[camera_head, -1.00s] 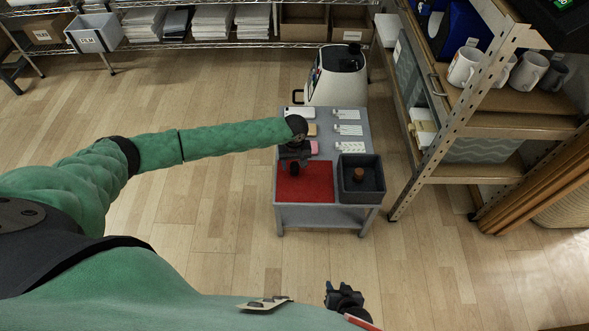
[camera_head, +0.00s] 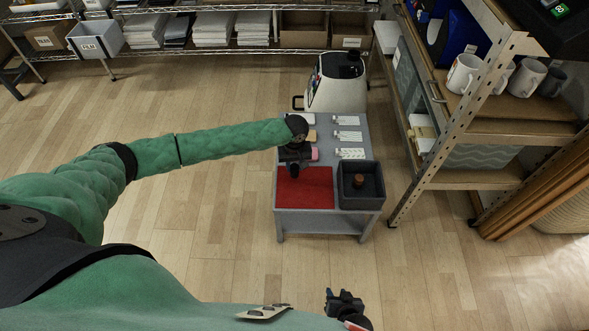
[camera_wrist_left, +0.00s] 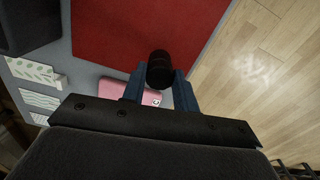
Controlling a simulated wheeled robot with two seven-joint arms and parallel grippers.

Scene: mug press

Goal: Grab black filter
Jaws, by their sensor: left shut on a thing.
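The black filter (camera_wrist_left: 160,68) is a short dark cylinder between the blue fingertips of my left gripper (camera_wrist_left: 160,80) in the left wrist view. My left gripper (camera_head: 295,167) is shut on it and hangs over the grey table, by the far edge of the red mat (camera_head: 306,196). In the head view the filter shows only as a dark shape at the fingers. How high it is above the mat is hard to tell. My right gripper (camera_head: 344,302) is at the bottom, away from the table, with its fingers unclear.
A dark grey bin (camera_head: 374,200) with a brown knob-like object (camera_head: 359,181) stands right of the mat. A pink item (camera_wrist_left: 145,91) lies just beyond the mat. Patterned cards (camera_head: 347,136) lie behind the bin. A white machine (camera_head: 337,82) stands behind. A mug shelf (camera_head: 510,100) borders the right.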

